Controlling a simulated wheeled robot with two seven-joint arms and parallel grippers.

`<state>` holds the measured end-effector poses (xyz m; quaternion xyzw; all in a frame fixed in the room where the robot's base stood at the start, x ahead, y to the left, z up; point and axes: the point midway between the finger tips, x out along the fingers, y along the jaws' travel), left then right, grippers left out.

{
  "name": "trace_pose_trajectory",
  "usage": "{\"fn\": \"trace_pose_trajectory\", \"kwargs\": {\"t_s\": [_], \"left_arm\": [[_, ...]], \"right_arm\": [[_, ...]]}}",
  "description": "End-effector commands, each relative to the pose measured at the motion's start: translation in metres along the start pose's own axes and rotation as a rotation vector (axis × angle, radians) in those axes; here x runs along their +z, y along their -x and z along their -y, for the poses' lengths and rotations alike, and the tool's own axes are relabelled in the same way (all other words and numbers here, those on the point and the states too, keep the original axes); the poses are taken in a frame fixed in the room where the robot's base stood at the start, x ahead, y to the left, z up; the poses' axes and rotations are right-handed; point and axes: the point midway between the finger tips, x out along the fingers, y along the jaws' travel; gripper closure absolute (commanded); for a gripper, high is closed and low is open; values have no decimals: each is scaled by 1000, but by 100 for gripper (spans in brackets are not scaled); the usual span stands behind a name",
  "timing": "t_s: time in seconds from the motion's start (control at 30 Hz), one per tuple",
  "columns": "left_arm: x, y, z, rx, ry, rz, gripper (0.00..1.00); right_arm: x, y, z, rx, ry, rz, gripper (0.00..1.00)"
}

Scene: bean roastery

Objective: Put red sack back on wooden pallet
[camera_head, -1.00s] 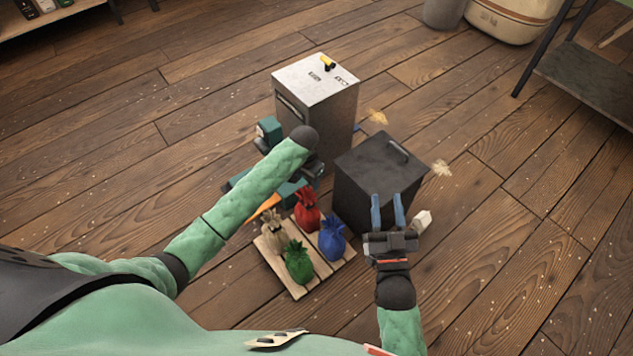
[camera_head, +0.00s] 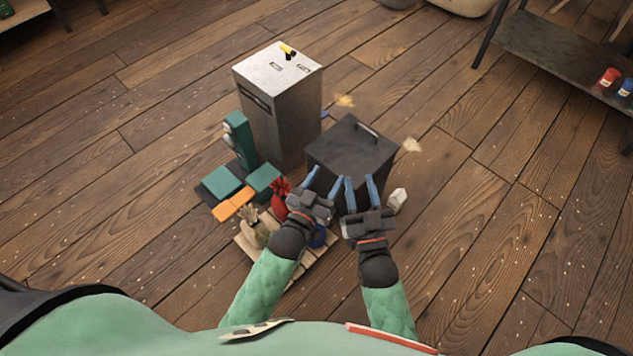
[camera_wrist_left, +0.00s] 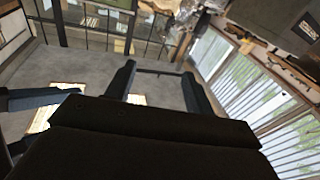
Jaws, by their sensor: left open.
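The red sack (camera_head: 279,202) stands upright at the back of the wooden pallet (camera_head: 297,272); my left gripper partly covers it, and its base is hard to make out. A beige sack (camera_head: 254,230) stands on the pallet's left side. Only a bit of a blue sack (camera_head: 319,236) shows, and the green sack is hidden behind my left arm. My left gripper (camera_head: 324,180) is open and empty, just right of the red sack in the head view. My right gripper (camera_head: 360,184) is open and empty, in front of the dark box. No sack shows in the left wrist view.
A dark box with a handle (camera_head: 350,160) stands behind the grippers. A tall metal-topped cabinet (camera_head: 280,105) stands behind left. Teal and orange items (camera_head: 232,200) lie left of the pallet. A small white object (camera_head: 397,200) is at right. Floor further right is clear.

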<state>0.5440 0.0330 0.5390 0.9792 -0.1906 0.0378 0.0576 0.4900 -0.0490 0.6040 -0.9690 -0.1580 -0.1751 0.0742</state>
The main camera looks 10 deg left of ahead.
Motion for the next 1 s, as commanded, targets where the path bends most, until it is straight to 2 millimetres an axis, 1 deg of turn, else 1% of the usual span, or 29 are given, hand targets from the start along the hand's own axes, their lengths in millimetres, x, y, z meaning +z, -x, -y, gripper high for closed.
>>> {"fn": "trace_pose_trajectory", "kwargs": {"t_s": [0.03, 0.1, 0.2, 0.3, 0.4, 0.87, 1.0], "left_arm": [[-16, 13, -4, -12, 0, -66, 47], [-37, 26, -8, -25, -6, -149, 47], [-58, 41, -10, -39, -15, -232, 47], [-67, 48, -12, -45, -20, -273, 47], [-70, 50, -12, -46, -22, -284, 47], [-70, 49, -12, -46, -21, -280, 47], [-76, 47, -11, -51, -19, -225, 47]], "right_arm": [[0, 0, 0, 0, 0, -1, 64], [0, 0, 0, 0, 0, -1, 64], [-1, -1, 0, 0, 0, -2, 64], [-1, -1, 0, 0, 0, -2, 64], [-1, -1, 0, 0, 0, -2, 64], [-2, -2, 0, -1, 0, -4, 64], [-8, -6, -1, 5, 0, 53, 64]]}}
